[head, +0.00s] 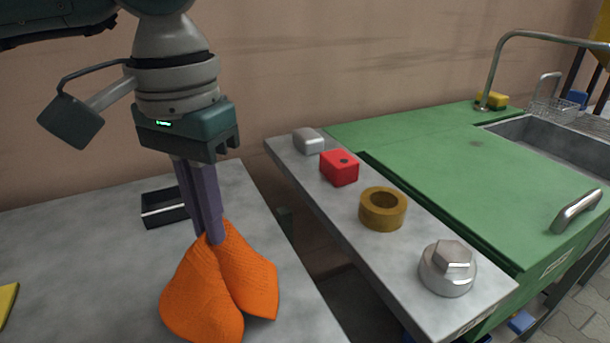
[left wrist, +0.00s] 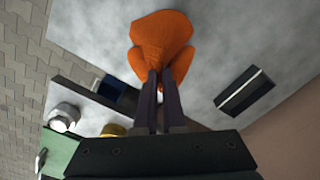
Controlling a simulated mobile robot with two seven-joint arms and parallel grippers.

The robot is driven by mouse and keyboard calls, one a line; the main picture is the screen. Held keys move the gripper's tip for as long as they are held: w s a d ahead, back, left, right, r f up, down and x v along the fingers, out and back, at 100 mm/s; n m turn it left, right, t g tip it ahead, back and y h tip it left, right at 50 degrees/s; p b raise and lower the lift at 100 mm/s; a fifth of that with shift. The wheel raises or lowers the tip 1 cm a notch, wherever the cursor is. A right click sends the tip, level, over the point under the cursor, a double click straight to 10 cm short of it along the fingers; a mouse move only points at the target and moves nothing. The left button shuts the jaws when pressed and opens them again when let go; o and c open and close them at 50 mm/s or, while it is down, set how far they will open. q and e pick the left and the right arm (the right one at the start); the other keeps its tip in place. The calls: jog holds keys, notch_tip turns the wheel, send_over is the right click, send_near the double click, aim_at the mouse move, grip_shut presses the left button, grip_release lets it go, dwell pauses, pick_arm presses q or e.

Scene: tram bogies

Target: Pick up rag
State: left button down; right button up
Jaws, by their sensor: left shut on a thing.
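An orange rag (head: 222,290) hangs in folds from my left gripper (head: 214,238), over the grey table (head: 80,240). The two fingers are close together and shut on the top of the rag, pinching it. The rag (left wrist: 162,40) also shows in the left wrist view beyond the fingertips of my left gripper (left wrist: 160,75). I cannot tell whether its lower edge touches the table. My right gripper is in neither view.
A black tray (head: 150,212) lies behind the rag. Right of a gap, a narrow grey shelf (head: 400,290) holds a grey block (head: 308,141), a red block (head: 339,168), a brass ring (head: 382,209) and a hex-topped metal part (head: 448,268). A green sink counter (head: 440,160) stands beyond.

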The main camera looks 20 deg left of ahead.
pick_arm(q)
jog(key=shift+r, duration=0.2)
notch_tip(320, 180, up, 9)
jog(key=p, duration=0.5)
